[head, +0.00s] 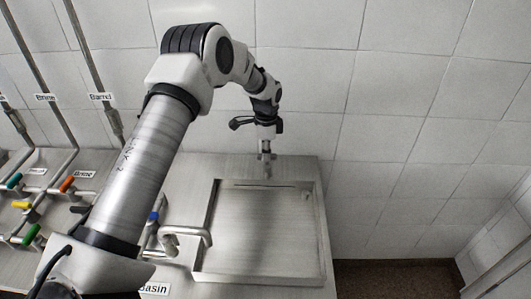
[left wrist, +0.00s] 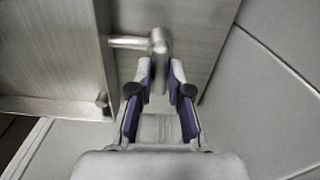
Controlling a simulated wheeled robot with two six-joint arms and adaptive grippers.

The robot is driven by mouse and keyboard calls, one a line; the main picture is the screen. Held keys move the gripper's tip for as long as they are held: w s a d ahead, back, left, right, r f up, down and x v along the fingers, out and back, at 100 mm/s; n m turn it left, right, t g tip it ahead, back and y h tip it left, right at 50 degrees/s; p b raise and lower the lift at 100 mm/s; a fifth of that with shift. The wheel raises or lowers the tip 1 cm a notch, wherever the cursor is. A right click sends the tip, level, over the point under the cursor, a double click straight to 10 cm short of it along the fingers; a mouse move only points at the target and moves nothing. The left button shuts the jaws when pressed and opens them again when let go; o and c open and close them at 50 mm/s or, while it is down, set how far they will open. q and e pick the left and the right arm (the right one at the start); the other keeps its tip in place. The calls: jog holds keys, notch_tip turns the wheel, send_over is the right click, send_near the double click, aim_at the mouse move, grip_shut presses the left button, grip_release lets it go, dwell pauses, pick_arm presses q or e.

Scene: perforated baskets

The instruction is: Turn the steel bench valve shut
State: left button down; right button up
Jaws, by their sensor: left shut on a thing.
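The steel bench valve (head: 267,172) is at the back edge of the steel basin (head: 208,240), mostly hidden by my gripper in the head view. In the left wrist view the valve (left wrist: 158,42) has a round steel body with a short bar pointing left. My left gripper (head: 266,156) reaches down to it from above. In the left wrist view the purple-padded fingers of the left gripper (left wrist: 163,78) stand either side of the steel part and are shut on it. The exact contact is hard to see. My right gripper is not in view.
A bent steel spout (head: 188,232) with a blue handle (head: 153,216) stands left of the basin. Further left are pipes with orange (head: 67,184), yellow (head: 21,205) and green (head: 30,235) handles. A tiled wall (head: 390,90) rises behind. The basin interior is empty.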

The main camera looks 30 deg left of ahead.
pick_arm(q)
jog(key=shift+s+d+f+m, duration=0.1)
jog(key=shift+f+m, duration=0.1)
jog(key=shift+m, duration=0.3)
jog(key=c, duration=1.2)
grip_release()
jog(key=shift+c, duration=0.2)
jog(key=shift+o, duration=0.7)
jog(key=shift+w+d, duration=0.1)
jog(key=shift+w, duration=0.1)
jog(key=shift+r, duration=0.15)
notch_tip(320, 180, up, 12)
